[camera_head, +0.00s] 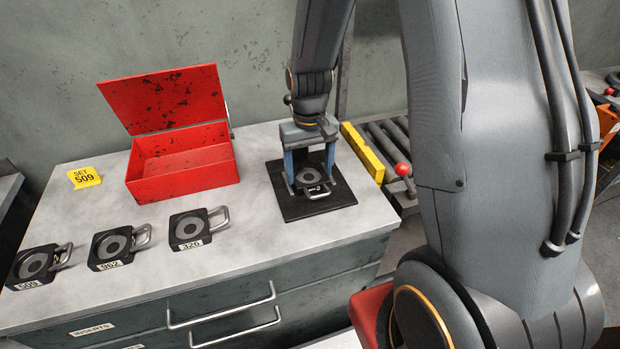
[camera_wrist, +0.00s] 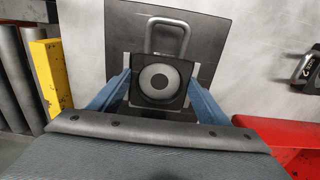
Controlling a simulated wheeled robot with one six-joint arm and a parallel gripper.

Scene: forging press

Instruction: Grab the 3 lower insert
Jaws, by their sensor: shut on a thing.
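My gripper (camera_head: 311,177) is over the black square mat (camera_head: 290,209) at the right end of the bench. Its blue fingers are shut on the sides of a dark square insert (camera_wrist: 161,81) with a pale ring and a loop handle. In the wrist view the handle points away from my gripper. I cannot tell whether this insert touches the mat; its label is unreadable. Three similar inserts lie in a row on the bench's front left, labelled 509 (camera_head: 37,263), 962 (camera_head: 112,245) and 326 (camera_head: 189,229).
A red box (camera_head: 185,185) stands open behind the row. A yellow sign (camera_head: 85,178) reading SET 509 stands to its left. A yellow block (camera_head: 362,152) and rollers (camera_head: 394,140) lie right of the mat. Bare bench top separates the row from the mat.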

